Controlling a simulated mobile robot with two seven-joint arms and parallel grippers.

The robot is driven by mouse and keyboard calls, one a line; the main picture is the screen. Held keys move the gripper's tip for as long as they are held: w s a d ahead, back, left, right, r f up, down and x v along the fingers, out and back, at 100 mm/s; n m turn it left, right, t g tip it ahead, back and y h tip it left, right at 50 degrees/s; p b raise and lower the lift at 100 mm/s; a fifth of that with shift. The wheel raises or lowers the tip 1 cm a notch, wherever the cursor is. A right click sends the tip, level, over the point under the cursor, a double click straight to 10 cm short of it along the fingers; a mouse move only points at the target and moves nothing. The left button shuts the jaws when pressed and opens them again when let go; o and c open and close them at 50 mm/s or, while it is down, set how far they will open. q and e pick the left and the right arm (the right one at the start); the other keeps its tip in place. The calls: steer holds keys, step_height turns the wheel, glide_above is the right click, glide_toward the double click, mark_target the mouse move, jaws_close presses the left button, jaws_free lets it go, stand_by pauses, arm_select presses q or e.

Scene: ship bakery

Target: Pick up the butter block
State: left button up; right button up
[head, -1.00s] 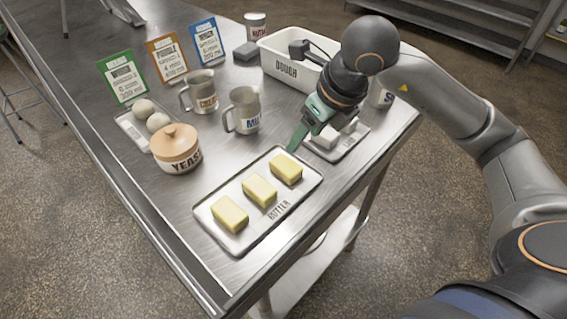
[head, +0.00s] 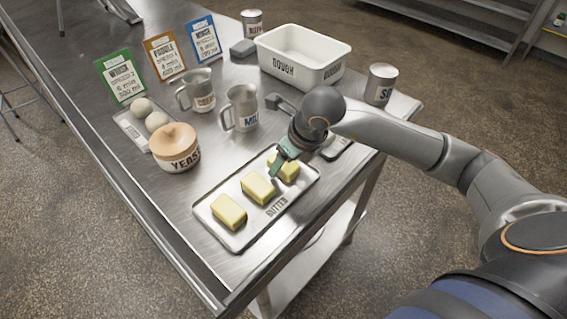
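Three yellow butter blocks lie in a row on a white tray (head: 236,240) marked BUTTER. The near-left block (head: 229,211) and the middle block (head: 257,188) are in full view. The far-right block (head: 288,170) is partly hidden by my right gripper (head: 277,169). That gripper points down at the far-right block, its green finger in front of the block's left part. I cannot tell whether it touches the block or how far apart its fingers are. My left gripper is not in view.
A lidded yeast jar (head: 176,148), a milk jug (head: 241,108) and another metal jug (head: 197,91) stand behind the tray. A dough tub (head: 303,57) and a can (head: 381,84) stand farther back. Another small tray (head: 338,147) is mostly behind my arm.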

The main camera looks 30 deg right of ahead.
steer(key=shift+c, duration=0.2)
jaws_close()
stand_by(0.3)
steer(key=shift+r, duration=0.15)
steer(key=shift+r, duration=0.2)
steer(key=r, duration=0.3)
steer(key=shift+s+d, duration=0.15)
steer(key=shift+s, duration=0.05)
steer(key=s+d+r+b, duration=0.4)
steer(key=s+r, duration=0.5)
steer(key=s, duration=0.3)
steer(key=shift+s+d+r, duration=0.15)
steer(key=shift+s+d, duration=0.05)
steer(key=shift+d, duration=0.5)
